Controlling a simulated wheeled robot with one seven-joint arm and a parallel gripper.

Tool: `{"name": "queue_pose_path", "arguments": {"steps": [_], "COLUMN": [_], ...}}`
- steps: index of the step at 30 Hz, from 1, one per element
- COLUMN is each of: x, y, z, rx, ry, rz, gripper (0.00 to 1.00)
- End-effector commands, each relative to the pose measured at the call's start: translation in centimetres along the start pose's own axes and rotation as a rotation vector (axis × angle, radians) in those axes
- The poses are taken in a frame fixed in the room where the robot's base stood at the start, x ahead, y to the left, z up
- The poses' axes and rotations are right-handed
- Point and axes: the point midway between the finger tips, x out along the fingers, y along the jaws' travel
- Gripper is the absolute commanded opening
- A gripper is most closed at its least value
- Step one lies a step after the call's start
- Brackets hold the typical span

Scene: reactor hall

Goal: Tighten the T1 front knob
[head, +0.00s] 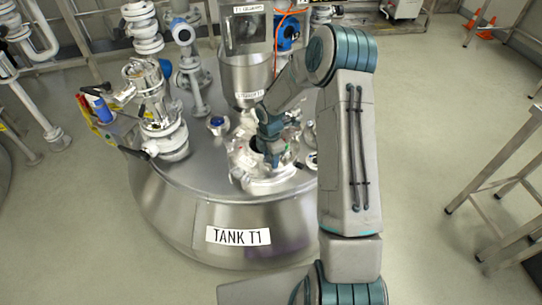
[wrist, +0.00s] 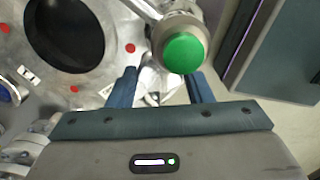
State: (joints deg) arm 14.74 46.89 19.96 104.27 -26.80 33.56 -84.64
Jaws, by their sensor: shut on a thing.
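Tank T1 (head: 190,215) is a large steel vessel with a "TANK T1" label on its front. My gripper (head: 268,158) is over the front part of its lid. In the wrist view, a metal knob with a green round cap (wrist: 183,53) lies at and just beyond my gripper's fingertips (wrist: 163,76). A metal rod runs up from the knob. In the head view my arm and gripper hide the knob, and its thread cannot be seen.
A dark round opening (wrist: 63,35) in the lid is left of the knob, with red dots around it. A steel hopper (head: 247,78), white valves (head: 160,115) and a blue-topped fitting (head: 217,124) crowd the lid. A steel table (head: 505,165) stands right; open floor lies between.

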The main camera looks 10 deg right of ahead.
Motion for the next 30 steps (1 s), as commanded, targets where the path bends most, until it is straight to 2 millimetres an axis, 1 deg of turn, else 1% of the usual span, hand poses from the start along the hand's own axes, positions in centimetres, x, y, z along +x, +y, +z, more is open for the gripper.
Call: {"name": "queue_pose_path", "arguments": {"steps": [21,30], "x": [-0.07,-0.17], "y": [0.06,0.1], "z": [-0.05,-0.06], "rx": [0.671,0.882], "ry": [0.0,0.001], "rz": [0.002,0.004], "gripper": [0.23,0.23]}}
